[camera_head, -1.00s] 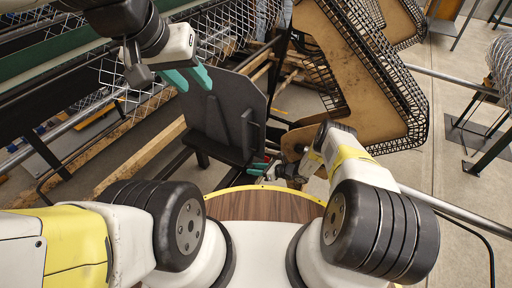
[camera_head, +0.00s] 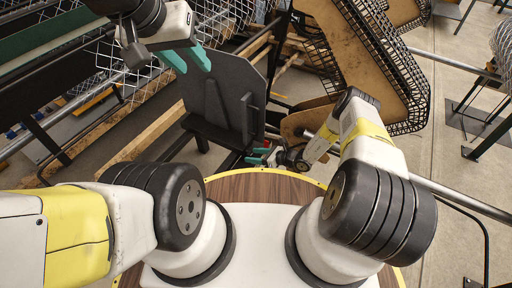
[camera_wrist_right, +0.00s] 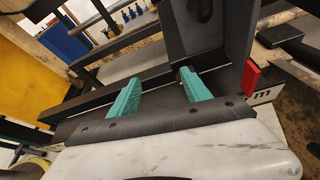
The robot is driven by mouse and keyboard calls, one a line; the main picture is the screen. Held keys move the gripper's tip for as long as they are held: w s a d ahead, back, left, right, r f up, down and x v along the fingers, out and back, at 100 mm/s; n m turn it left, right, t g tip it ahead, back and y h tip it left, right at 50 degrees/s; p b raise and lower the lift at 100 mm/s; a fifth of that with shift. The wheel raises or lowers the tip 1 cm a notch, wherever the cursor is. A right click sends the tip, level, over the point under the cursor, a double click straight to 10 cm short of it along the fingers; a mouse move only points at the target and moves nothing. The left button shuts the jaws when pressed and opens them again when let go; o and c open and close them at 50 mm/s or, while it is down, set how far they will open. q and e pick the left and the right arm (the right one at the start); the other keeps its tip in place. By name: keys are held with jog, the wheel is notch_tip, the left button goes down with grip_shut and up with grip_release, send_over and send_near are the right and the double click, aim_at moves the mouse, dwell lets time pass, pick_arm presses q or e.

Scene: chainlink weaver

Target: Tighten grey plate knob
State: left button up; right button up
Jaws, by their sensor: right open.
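A dark grey plate (camera_head: 230,85) stands upright on a black frame in the middle of the head view. A narrow dark upright part (camera_head: 247,115) sits at its right edge; I cannot tell whether it is the knob. My left gripper (camera_head: 193,65) is open and empty, its teal fingers in front of the plate's upper left in the picture. My right gripper (camera_head: 262,155) is low, by the plate's lower right corner. In the right wrist view, my right gripper (camera_wrist_right: 160,78) is open, with nothing between its teal fingers and dark frame bars beyond them. No knob is clearly visible.
A wooden panel with a black toothed track (camera_head: 375,70) stands right of the plate. Chain-link mesh (camera_head: 115,75) lies behind my left gripper. A metal rail (camera_head: 450,195) runs at right. In the right wrist view, a red piece (camera_wrist_right: 251,76) sits right of the fingers.

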jog(key=s+r, duration=0.1)
jog(key=s, duration=1)
jog(key=shift+d, duration=0.3)
jog(key=shift+s, duration=0.1)
